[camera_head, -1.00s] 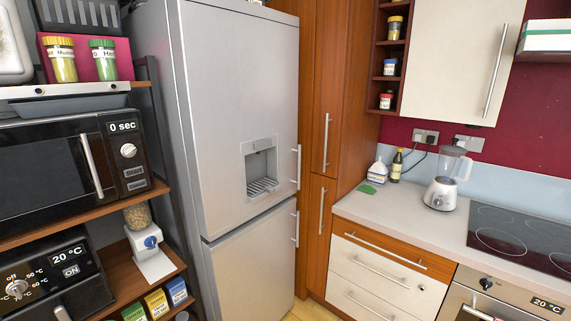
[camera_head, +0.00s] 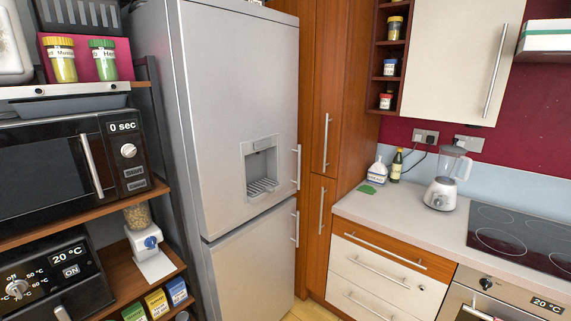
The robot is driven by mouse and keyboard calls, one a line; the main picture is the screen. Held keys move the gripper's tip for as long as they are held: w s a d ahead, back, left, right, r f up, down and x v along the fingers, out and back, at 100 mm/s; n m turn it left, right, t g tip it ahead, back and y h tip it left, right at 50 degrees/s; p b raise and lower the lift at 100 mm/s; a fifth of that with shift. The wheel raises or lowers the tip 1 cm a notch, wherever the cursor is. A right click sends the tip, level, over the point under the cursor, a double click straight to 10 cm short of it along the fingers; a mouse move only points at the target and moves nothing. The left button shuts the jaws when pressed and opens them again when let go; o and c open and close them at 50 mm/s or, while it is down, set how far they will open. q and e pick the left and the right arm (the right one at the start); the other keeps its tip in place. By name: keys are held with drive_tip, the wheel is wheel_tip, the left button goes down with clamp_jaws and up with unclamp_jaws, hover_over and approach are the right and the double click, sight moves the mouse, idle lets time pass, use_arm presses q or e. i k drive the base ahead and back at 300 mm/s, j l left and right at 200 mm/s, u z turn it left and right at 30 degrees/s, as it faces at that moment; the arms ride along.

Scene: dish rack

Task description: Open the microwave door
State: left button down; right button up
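The black microwave (camera_head: 70,160) stands on a wooden shelf at the left of the head view, cut off by the left picture edge. Its door (camera_head: 40,172) is shut. A silver upright handle (camera_head: 91,166) is on the door's right side. To the right of the handle is a control panel with a display reading "0 sec" (camera_head: 122,127), a round white knob (camera_head: 128,151) and two buttons. Neither of my grippers is in view.
A tall silver fridge (camera_head: 225,110) stands right of the shelf unit. Below the microwave are a toaster oven (camera_head: 45,285) and a dispenser (camera_head: 145,238). Jars (camera_head: 60,60) stand above. A counter (camera_head: 400,212) with a blender (camera_head: 447,180) is at the right.

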sight(55, 170)
drive_tip(key=u, duration=1.6)
